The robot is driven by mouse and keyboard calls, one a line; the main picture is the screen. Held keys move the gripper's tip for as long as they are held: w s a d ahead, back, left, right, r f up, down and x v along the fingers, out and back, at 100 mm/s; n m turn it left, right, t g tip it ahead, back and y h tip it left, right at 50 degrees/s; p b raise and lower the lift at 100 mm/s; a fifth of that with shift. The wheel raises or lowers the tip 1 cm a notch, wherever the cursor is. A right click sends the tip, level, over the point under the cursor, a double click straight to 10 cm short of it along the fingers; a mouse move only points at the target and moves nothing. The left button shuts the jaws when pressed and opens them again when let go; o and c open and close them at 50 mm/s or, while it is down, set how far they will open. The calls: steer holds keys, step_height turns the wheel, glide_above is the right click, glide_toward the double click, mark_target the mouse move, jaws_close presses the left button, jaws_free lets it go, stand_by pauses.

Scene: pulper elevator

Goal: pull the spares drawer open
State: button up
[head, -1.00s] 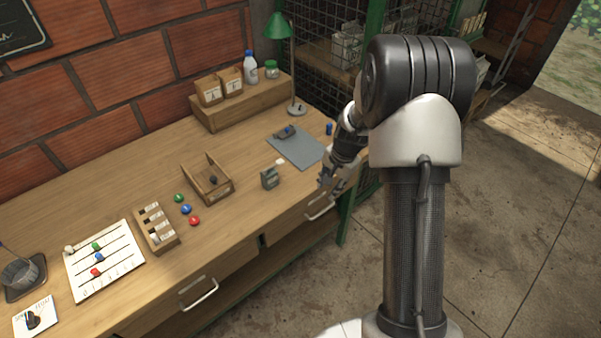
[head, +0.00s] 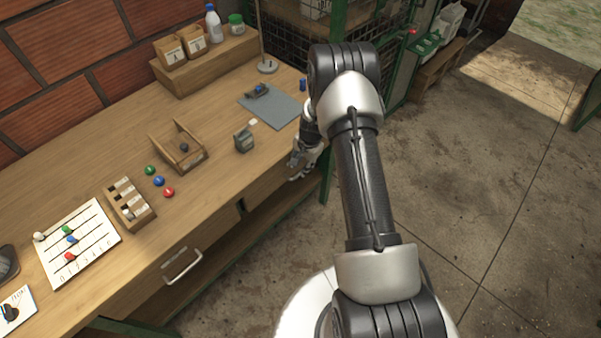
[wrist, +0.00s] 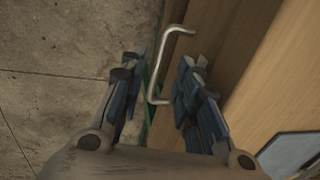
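My gripper (head: 303,160) is at the bench's front edge, by the right-hand drawer. In the wrist view my gripper (wrist: 157,76) is open, its blue-padded fingers apart on either side of a metal bar handle (wrist: 157,65). The handle stands out from a brown drawer front (wrist: 218,55) and lies between the fingers without visible clamping. In the head view my gripper hides this handle. A second bar handle (head: 183,266) is on the left-hand drawer. Both drawers look shut. I cannot read which one is labelled spares.
A green bench leg (head: 328,178) stands beside my gripper. The concrete floor (head: 450,190) in front is clear.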

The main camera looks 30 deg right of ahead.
mark_target(300, 173)
steer(key=shift+w+a+f+b, duration=0.1)
steer(key=shift+w+f+b, duration=0.15)
steer(key=shift+f, duration=0.85)
steer(key=shift+w+a+f+b, duration=0.15)
steer(key=shift+f+b, duration=0.1)
steer(key=shift+f, duration=0.85)
steer(key=shift+d, duration=0.1)
jaws_close()
